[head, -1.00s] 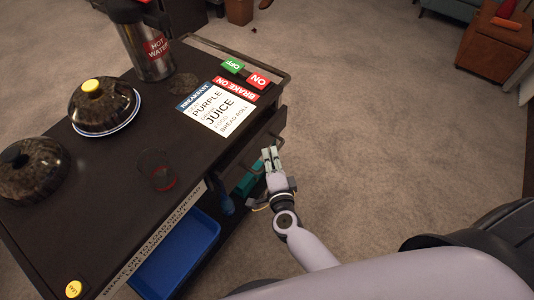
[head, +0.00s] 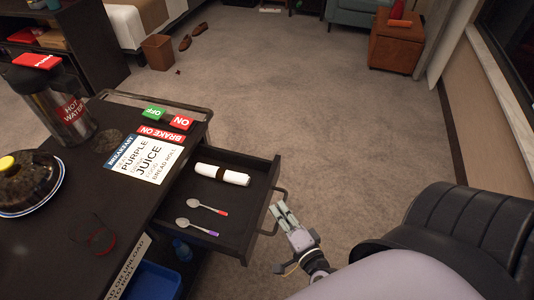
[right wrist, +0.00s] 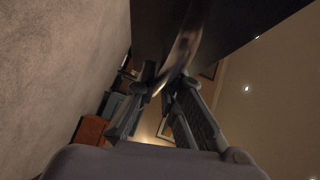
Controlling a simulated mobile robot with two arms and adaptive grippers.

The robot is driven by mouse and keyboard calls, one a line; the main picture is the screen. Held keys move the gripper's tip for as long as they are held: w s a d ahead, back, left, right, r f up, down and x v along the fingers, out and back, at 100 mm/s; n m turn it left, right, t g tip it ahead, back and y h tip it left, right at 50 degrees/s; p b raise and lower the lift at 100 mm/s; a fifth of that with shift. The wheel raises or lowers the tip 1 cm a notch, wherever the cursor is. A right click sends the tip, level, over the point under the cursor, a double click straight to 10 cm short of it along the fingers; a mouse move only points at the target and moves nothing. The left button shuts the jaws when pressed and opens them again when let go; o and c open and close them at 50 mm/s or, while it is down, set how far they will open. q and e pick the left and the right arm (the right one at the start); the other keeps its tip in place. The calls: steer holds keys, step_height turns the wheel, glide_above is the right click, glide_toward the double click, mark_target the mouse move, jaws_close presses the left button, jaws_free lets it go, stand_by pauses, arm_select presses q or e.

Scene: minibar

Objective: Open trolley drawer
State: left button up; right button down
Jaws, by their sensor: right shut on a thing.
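The trolley (head: 85,200) is dark, and its drawer (head: 222,200) stands pulled well out on the right side in the head view. A rolled white napkin with a dark band (head: 221,175) and two spoons (head: 206,206) lie inside the drawer. My right gripper (head: 278,213) is at the drawer's front, shut on the drawer handle (head: 283,193). In the right wrist view the fingers (right wrist: 168,88) close at the handle, under the dark drawer front (right wrist: 225,30). My left gripper is not in view.
A hot water flask (head: 55,105), a domed plate (head: 28,183) and a glass (head: 98,238) stand on the trolley top. A black chair (head: 450,235) stands at the right. The carpet beyond the drawer is clear.

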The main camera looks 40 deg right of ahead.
steer(key=shift+s+d, duration=0.2)
steer(key=shift+s, duration=0.15)
steer(key=c, duration=1.7)
jaws_free()
steer(key=s, duration=0.4)
steer(key=s+a+r, duration=0.1)
steer(key=s, duration=0.6)
steer(key=shift+s+a+r, duration=0.25)
steer(key=shift+s+r, duration=0.05)
steer(key=shift+s, duration=0.1)
